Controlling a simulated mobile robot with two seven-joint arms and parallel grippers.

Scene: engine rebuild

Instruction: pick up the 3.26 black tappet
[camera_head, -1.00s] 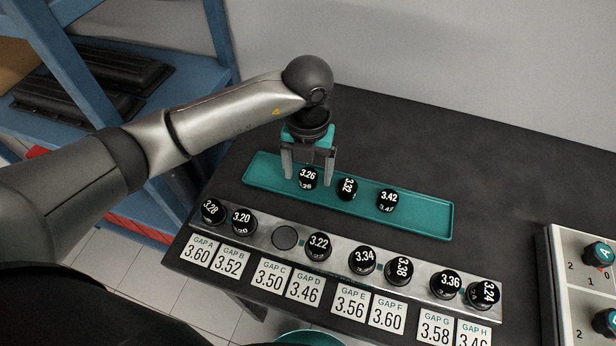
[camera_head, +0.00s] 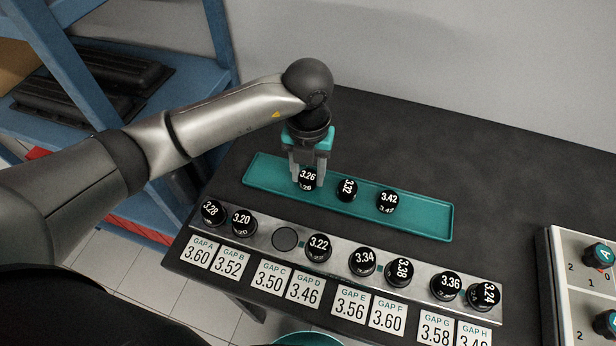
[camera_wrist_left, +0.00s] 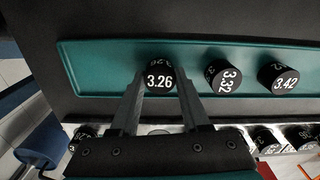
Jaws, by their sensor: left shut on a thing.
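The 3.26 black tappet (camera_head: 308,178) stands upright at the left part of the teal tray (camera_head: 262,181). My left gripper (camera_head: 308,182) points down over it, with its two fingers closed on the tappet's sides. In the left wrist view the 3.26 tappet (camera_wrist_left: 159,78) sits between the tips of the fingers (camera_wrist_left: 160,85). The tappet still appears to be in the tray. My right gripper is not in view.
The 3.32 (camera_head: 347,189) and 3.42 (camera_head: 387,201) tappets stand to the right in the tray. In front, a metal rail (camera_head: 268,226) holds several tappets and one empty round spot (camera_head: 285,238). Gap cards line its front. A switch panel (camera_head: 585,290) is at right.

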